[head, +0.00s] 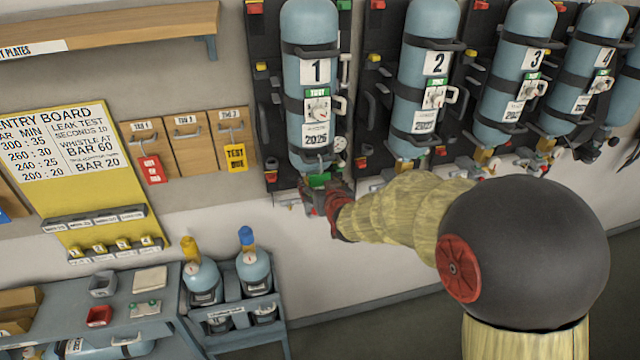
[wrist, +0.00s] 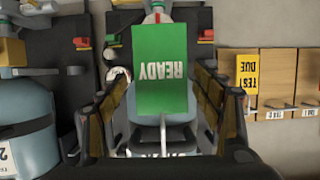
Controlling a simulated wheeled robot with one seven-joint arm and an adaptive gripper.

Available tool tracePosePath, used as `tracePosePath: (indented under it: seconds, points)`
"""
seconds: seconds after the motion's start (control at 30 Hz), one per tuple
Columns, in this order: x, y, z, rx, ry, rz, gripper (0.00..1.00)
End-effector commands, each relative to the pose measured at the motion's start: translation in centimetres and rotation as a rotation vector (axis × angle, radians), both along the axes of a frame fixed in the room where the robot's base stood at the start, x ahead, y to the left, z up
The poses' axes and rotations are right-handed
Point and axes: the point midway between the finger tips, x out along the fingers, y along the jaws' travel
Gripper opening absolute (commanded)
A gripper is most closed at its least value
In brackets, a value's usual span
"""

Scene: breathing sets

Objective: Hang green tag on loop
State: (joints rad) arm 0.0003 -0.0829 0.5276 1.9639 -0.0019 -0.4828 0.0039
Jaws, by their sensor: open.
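The green tag (wrist: 160,62), lettered READY, appears upside down in the wrist view, between the fingers of my gripper (wrist: 163,85). The jaws are open, with a dark finger on each side of the tag. In the head view my gripper (head: 322,194) is just below cylinder 1 (head: 312,88), and a sliver of the green tag (head: 318,180) shows there.
Cylinder 2 (head: 428,72) and more cylinders line the wall to the right. On the left, wooden plates carry a red tag (head: 151,169) and a yellow TEST DUE tag (head: 235,157). A rack (head: 240,310) with small bottles stands below left.

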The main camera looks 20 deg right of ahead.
Motion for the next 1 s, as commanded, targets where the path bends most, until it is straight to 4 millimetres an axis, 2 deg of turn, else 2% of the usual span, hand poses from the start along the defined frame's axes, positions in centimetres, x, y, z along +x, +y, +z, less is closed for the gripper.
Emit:
tracePosePath:
  seconds: [0.23, 0.7, 1.0]
  points:
    - [-1.3, 0.0, 0.6, 0.0, -0.002, 0.0, 0.67]
    - [-8.5, 0.0, 3.3, 0.0, -0.002, 0.0, 0.67]
    - [-11.0, 0.0, 4.1, 0.0, -0.001, 0.0, 0.67]
